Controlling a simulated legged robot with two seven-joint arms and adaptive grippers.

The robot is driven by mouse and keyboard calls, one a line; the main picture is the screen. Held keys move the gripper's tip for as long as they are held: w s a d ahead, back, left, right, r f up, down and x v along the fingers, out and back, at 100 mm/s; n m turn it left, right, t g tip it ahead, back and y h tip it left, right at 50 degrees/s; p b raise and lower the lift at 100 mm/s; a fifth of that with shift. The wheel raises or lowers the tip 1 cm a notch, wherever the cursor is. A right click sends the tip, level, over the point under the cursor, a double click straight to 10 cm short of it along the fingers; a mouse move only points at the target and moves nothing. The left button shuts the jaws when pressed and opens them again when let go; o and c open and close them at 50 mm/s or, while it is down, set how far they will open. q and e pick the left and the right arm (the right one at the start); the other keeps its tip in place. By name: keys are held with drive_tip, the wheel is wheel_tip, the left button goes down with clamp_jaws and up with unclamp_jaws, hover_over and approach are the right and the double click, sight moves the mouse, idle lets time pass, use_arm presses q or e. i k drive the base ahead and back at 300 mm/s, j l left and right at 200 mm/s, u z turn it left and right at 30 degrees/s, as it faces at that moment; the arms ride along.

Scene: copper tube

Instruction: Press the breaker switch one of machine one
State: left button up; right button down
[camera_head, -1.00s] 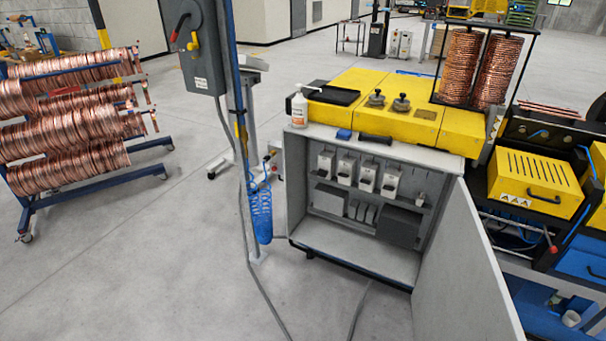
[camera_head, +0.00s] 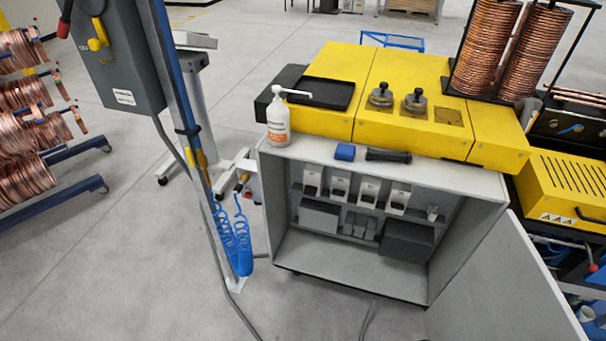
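A yellow-topped machine (camera_head: 400,60) stands in front of me with a grey cabinet (camera_head: 262,200) below it, its door (camera_head: 490,275) open to the right. Inside, a row of white switch-like units (camera_head: 340,187) hangs on the back panel, with grey boxes (camera_head: 408,240) under them. Which one is breaker switch one I cannot tell, nor can I read any machine number. A grey electrical box (camera_head: 120,65) with a yellow handle (camera_head: 98,35) and a red part is on a post at the upper left. Neither of my grippers is in view.
Blue coiled hose (camera_head: 240,235) and cables hang left of the cabinet. Copper coil racks stand left (camera_head: 30,130) and upper right (camera_head: 485,50). Floor before the cabinet is mostly clear.

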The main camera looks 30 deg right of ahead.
sight(309, 191)
drive_tip(key=i+l, duration=0.95)
drive_tip(key=l, duration=0.1)
